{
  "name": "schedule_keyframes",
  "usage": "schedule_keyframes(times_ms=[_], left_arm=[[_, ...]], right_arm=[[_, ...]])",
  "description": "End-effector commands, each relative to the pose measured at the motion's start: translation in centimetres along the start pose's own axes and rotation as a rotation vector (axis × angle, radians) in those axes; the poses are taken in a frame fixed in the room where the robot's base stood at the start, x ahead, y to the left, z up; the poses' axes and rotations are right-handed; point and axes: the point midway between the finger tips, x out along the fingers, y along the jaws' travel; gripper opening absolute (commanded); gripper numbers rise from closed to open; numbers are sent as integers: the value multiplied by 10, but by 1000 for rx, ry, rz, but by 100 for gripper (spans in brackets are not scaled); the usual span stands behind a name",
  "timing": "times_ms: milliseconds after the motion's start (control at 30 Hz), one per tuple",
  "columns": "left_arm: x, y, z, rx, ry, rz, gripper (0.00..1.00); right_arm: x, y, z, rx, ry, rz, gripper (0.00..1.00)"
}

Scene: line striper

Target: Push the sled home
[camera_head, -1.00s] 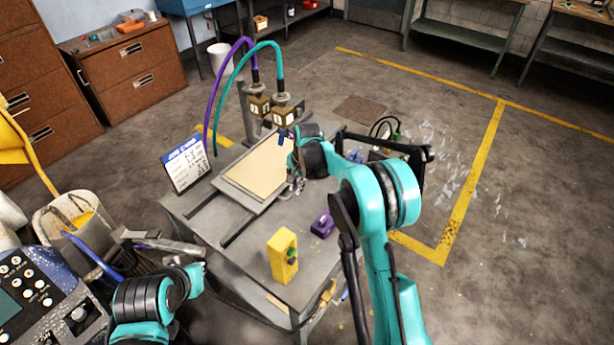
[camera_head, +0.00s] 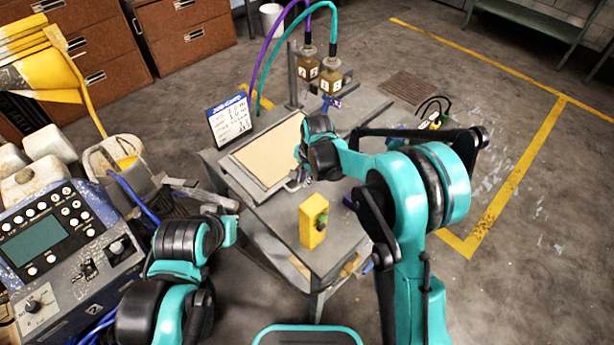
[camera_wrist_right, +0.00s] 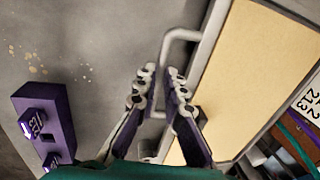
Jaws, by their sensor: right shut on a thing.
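The sled (camera_head: 268,155) is a flat grey frame with a tan panel, lying on the grey table (camera_head: 265,228). Its panel fills the right of the right wrist view (camera_wrist_right: 255,70). A U-shaped metal handle (camera_wrist_right: 179,36) sticks out from its edge. My right gripper (camera_wrist_right: 160,72) is shut on this handle; in the head view it (camera_head: 298,182) is at the sled's right edge, partly hidden by my arm. My left gripper (camera_head: 215,198) is low at the left, away from the sled; its fingers are unclear.
Two labelled valve heads (camera_head: 320,75) with purple and teal hoses stand behind the sled. A yellow button box (camera_head: 313,221) is at the table's front. A purple block (camera_wrist_right: 43,125) sits near my right gripper. A sign (camera_head: 230,120) stands left. A control console (camera_head: 50,250) is at lower left.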

Motion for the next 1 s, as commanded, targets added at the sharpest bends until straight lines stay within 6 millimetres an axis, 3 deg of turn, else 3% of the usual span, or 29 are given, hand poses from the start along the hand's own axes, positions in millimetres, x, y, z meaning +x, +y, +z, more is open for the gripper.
schedule_keyframes(times_ms=[200, 233, 300, 667, 767, 1000], left_arm=[[0, 0, 0, 0, 0, 0, 0], [0, 0, 0, 0, 0, 0, 0], [0, 0, 0, 0, 0, 0, 0], [0, 0, 0, 0, 0, 0, 0], [0, 0, 0, 0, 0, 0, 0], [0, 0, 0, 0, 0, 0, 0]], right_arm=[[1, 1, 5, -1, -11, 4, 0], [1, 1, 5, -1, -11, 4, 14], [1, 1, 5, -2, -10, 4, 31], [-3, 0, 3, -1, -7, 2, 31], [-15, 0, 3, -1, -6, 2, 31], [-67, 1, 3, -2, -7, 3, 31]])
